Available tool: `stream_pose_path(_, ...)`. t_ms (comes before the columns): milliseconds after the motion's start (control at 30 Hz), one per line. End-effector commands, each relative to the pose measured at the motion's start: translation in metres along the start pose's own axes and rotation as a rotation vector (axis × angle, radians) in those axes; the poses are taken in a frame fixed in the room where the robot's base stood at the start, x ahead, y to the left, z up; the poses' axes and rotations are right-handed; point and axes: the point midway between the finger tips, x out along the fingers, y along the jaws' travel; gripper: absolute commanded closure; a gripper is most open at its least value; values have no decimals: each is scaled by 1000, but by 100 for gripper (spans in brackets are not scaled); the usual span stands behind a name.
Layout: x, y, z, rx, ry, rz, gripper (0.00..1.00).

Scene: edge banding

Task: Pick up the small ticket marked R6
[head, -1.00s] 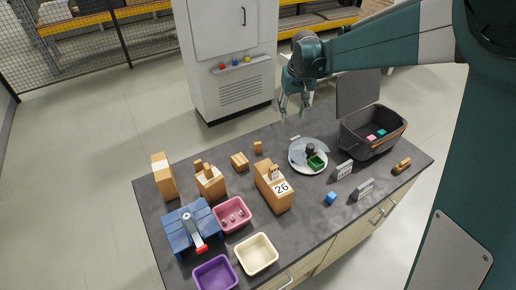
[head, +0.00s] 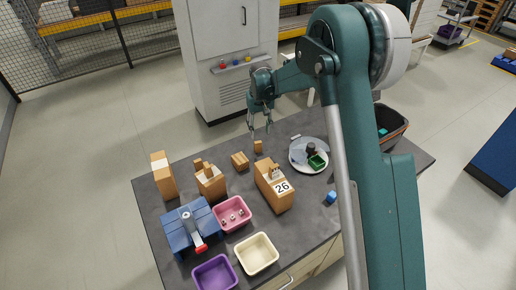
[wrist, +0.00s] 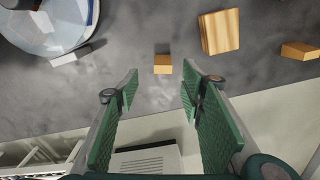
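No ticket marked R6 can be made out in either current view. My gripper (head: 260,132) is above the far edge of the table in the head view. In the wrist view my gripper (wrist: 160,88) is open, with green pads apart and nothing between them. A small wooden block (wrist: 163,64) lies just beyond the fingertips; it also shows in the head view (head: 258,147). A small white piece (wrist: 63,57) lies beside the round plate (wrist: 45,30); its face is not readable.
A blue cube (head: 331,197) sits near my arm.

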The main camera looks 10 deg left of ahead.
Motion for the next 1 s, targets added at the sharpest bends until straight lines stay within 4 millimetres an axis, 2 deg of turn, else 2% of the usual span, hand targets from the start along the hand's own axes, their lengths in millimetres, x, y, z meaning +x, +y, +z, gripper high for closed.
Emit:
stream_pose_path(133,14,-8,-6,-9,-9,0,61)
stream_pose_path(600,19,-9,-7,-10,-12,-1,61)
stream_pose_path(1000,43,-9,-6,-10,-12,-1,61)
